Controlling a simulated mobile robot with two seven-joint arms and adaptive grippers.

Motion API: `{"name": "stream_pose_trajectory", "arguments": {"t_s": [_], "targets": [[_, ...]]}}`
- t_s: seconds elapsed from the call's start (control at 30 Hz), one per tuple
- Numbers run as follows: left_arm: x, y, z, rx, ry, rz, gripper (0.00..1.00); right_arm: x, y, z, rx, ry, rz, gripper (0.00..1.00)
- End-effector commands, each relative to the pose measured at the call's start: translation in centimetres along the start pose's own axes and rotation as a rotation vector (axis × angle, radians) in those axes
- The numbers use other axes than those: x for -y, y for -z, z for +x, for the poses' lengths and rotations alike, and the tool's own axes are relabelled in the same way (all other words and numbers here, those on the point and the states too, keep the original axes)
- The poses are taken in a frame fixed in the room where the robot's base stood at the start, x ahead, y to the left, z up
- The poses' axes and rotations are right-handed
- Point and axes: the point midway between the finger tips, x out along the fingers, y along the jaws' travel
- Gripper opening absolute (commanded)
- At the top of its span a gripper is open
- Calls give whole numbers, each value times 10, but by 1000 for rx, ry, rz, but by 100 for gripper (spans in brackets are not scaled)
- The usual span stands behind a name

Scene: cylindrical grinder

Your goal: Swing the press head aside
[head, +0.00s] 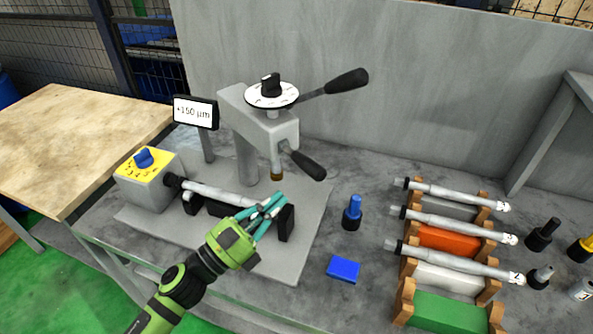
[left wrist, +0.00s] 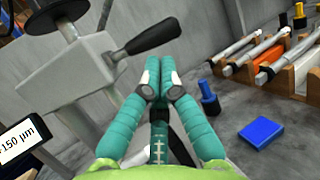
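The press head (head: 262,118) is a grey block on a column, with a white dial and black knob on top. An upper lever with a black handle (head: 346,82) points back right. A lower black handle (head: 308,165) sticks out at its front right. In the left wrist view the head (left wrist: 80,75) is at left, with a black handle (left wrist: 152,36) just beyond the fingertips. My left gripper (head: 280,203) is in front of and below the lower handle, apart from it. Its teal fingers (left wrist: 156,65) are together with nothing seen between them. My right gripper is not in view.
Below the head, a shaft (head: 215,193) lies in black supports beside a grey box with a yellow top (head: 145,165). A display (head: 195,112) reads +150 µm. A blue block (head: 343,269), a blue-topped tool (head: 352,212) and racked shafts (head: 447,225) stand to the right.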

Motion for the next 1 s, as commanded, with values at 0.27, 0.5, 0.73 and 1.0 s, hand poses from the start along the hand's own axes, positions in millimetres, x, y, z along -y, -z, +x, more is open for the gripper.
{"name": "stream_pose_trajectory", "arguments": {"t_s": [0.27,0.5,0.73,1.0], "targets": [[0,-3,49,1,-1,-1,0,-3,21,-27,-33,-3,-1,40],[0,0,61,-1,-1,0,0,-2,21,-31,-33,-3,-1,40],[0,1,61,0,-1,0,0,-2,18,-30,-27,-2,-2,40],[4,12,82,6,-69,18,0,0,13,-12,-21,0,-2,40]]}}
